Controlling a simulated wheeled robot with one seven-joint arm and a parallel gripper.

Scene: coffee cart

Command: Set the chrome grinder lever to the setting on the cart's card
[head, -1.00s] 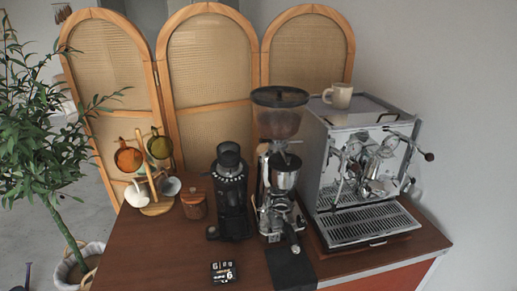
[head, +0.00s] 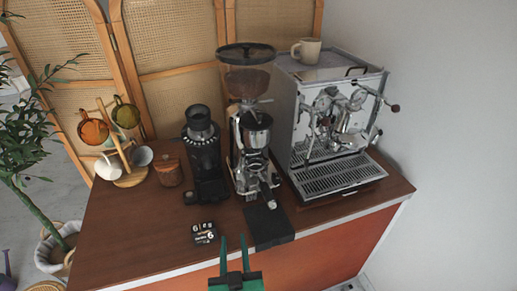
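The chrome grinder (head: 250,165) stands on the wooden cart, with a dark-lidded bean hopper (head: 247,80) on top. Its setting lever is too small to make out surely, so its position cannot be read. The black card (head: 204,233) lies near the cart's front edge, left of a dark mat. It bears white marks, one like a 6 or 9; the rest is too small to read. My green gripper (head: 234,245) is at the bottom of the view, in front of the cart. Its two fingers point up, apart, with nothing between them.
A black grinder (head: 203,155) stands close left of the chrome one. The espresso machine (head: 335,135) stands close right, with a mug (head: 306,50) on top. A wooden jar (head: 169,170) and a mug stand (head: 130,178) are at left. The dark mat (head: 268,226) lies in front.

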